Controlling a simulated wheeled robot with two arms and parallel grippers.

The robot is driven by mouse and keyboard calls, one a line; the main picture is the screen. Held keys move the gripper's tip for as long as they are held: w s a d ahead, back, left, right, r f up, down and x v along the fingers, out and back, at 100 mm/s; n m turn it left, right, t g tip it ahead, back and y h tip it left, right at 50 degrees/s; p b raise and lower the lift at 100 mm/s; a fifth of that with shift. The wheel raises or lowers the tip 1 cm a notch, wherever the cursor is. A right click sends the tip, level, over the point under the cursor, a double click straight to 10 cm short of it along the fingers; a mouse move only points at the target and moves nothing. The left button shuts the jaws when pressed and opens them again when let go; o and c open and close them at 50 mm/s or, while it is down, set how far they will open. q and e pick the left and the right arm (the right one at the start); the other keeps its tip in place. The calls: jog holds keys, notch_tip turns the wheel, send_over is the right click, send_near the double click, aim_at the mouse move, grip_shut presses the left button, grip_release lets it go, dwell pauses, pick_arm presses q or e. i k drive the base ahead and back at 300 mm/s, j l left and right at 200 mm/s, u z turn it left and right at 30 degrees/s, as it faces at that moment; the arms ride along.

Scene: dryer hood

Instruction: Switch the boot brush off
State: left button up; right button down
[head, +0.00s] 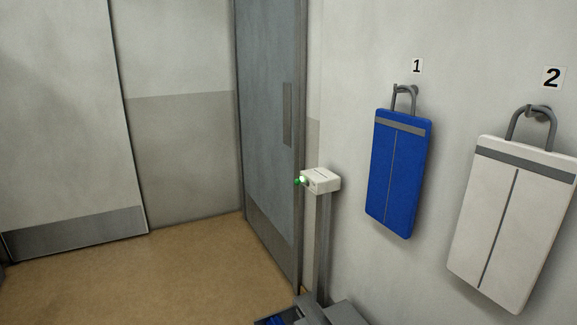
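The boot brush stands at the lower middle of the head view, next to the right-hand wall. Its grey post (323,245) rises from a base that is partly cut off by the bottom edge. A white switch box (321,180) sits on top of the post. A green button or lamp (298,182) with a bright white spot beside it shows on the box's left face. Blue brush parts (275,320) show at the base. Neither of my grippers is in view.
A grey door (268,130) with a long handle stands behind the post. A pale door (65,120) is at the left. A blue garment bag (398,175) and a white one (512,225) hang on the right wall under labels 1 and 2. The brown floor (150,275) is clear.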

aim_at(297, 182)
jog(key=i+j, duration=0.15)
jog(key=i, duration=1.6)
jog(key=j+u, duration=0.05)
